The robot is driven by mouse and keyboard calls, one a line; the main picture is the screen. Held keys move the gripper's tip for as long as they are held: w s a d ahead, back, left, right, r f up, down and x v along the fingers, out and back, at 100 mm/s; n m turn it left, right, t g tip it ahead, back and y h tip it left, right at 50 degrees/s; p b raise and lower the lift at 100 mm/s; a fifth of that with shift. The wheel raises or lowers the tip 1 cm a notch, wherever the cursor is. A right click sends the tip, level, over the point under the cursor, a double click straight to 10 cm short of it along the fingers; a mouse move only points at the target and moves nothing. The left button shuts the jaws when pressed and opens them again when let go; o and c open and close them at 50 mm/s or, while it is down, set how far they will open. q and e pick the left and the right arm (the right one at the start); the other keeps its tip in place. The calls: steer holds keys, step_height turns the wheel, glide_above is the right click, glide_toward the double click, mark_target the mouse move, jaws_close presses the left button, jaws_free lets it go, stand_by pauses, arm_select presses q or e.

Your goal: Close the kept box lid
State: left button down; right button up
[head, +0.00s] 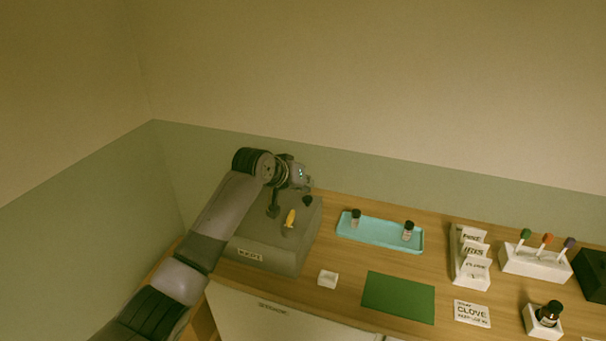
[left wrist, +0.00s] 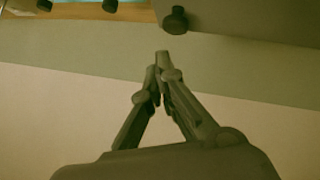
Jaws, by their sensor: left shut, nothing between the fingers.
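The kept box (head: 270,256) is a grey box at the left end of the counter with a "KEPT" label on its front. Its grey top (head: 262,229) looks flat, and I cannot make out a gap below a lid. A dark knob (head: 307,201) shows at its back right; a knob (left wrist: 175,20) also stands on a grey edge in the left wrist view. My left gripper (head: 273,210) is over the back of the box, shut and empty. Its closed fingers (left wrist: 163,62) show apart from the knob in the wrist view. My right gripper is not in view.
A small yellow thing (head: 290,218) shows over the box top. A teal tray (head: 381,237) with two dark-capped bottles is to the right. The wall is close behind.

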arm_select(q)
steer(key=f, duration=0.2)
steer(key=shift+w+d+f, duration=0.15)
steer(key=shift+d+f, duration=0.2)
steer(key=shift+f, duration=0.05)
steer(key=shift+d+f, duration=0.1)
steer(key=shift+f, duration=0.1)
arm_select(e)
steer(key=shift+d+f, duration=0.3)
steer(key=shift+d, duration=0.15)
